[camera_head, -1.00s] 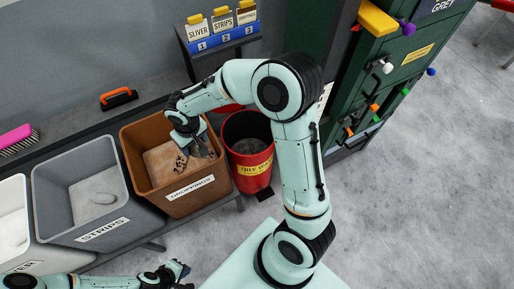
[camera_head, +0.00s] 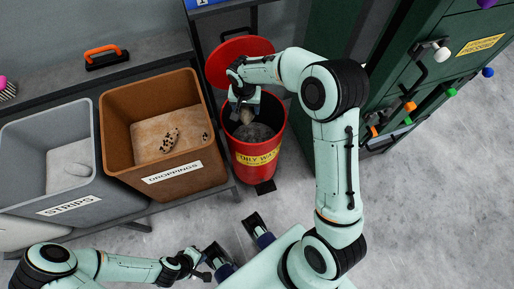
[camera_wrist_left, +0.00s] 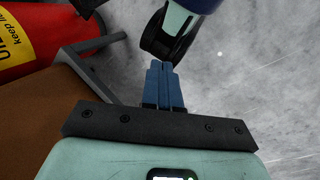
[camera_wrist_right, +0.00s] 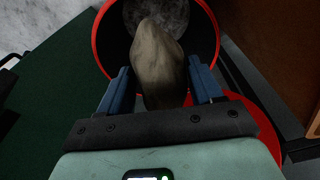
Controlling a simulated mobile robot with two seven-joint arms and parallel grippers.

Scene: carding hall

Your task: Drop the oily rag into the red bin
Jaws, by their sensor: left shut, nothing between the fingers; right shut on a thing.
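The red bin (camera_head: 277,158) stands right of the brown bin with a yellow label on its front. Its round red lid (camera_head: 232,60) is raised at the back. My right gripper (camera_head: 246,108) is over the bin's mouth, shut on the oily rag (camera_head: 246,117), a grey-brown bundle. In the right wrist view the rag (camera_wrist_right: 158,60) hangs between the blue fingers, in front of the bin's opening. The red rim (camera_wrist_right: 97,45) surrounds it there. My left gripper (camera_head: 207,275) is low in the head view, away from the bins. Its fingers (camera_wrist_left: 164,80) are shut and empty.
The brown droppings bin (camera_head: 186,167) holds pale material and a spotted piece (camera_head: 170,140). A grey strips bin (camera_head: 90,185) stands left of it. A green cabinet (camera_head: 430,110) with coloured knobs is at right. An orange-handled brush (camera_head: 101,57) lies on the shelf. Floor at right is clear.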

